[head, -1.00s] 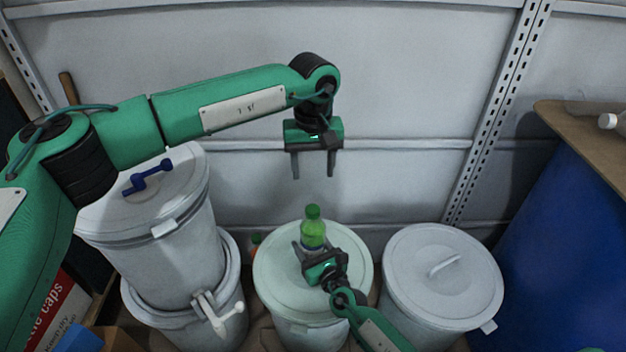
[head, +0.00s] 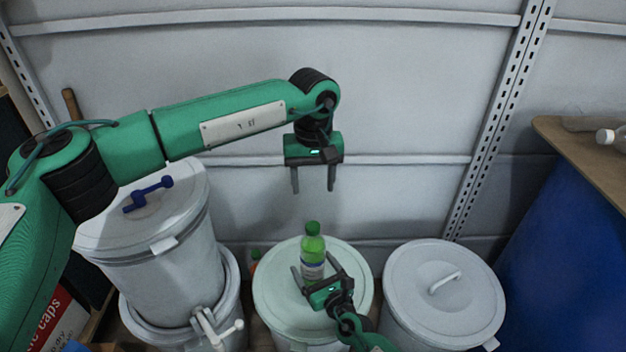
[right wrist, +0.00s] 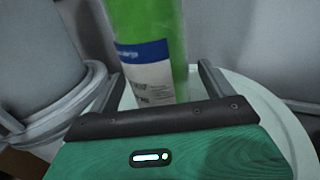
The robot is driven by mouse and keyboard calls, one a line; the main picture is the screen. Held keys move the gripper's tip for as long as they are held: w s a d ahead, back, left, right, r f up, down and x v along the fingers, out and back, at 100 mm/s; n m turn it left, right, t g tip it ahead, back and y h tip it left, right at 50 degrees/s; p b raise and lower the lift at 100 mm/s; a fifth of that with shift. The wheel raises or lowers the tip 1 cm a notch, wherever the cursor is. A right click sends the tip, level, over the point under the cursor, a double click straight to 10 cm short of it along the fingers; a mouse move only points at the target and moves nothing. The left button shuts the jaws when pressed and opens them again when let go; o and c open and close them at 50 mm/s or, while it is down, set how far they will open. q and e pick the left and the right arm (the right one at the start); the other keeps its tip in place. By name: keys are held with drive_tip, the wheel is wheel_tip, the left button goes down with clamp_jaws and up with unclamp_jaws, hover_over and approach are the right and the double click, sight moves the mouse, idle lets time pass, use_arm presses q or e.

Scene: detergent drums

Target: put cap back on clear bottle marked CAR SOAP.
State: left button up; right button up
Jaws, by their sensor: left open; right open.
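A green bottle (head: 313,253) with a green cap stands upright on the pale lid of the middle drum. In the right wrist view the bottle (right wrist: 148,45) shows a blue and white label; its small print is not readable. My right gripper (head: 313,263) is open, low at the near side of the bottle, its fingers to either side of it. My left gripper (head: 313,188) is open and empty in the air above the bottle, pointing down. A clear bottle (head: 590,122) seems to lie on the brown board at the far right; no CAR SOAP marking or loose cap can be made out.
A white-capped item (head: 607,136) lies on the brown board (head: 572,150) over a blue drum (head: 560,240). A lidded drum (head: 440,275) stands right of the middle drum (head: 270,290). Stacked drums (head: 165,255) stand left. A wall closes the back.

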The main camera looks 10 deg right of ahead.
drive_tip(key=v, duration=1.1)
drive_tip(key=shift+s+r, duration=0.1)
drive_tip(key=shift+s, duration=0.1)
drive_tip(key=shift+r+p, duration=0.1)
drive_tip(key=shift+p, duration=0.25)
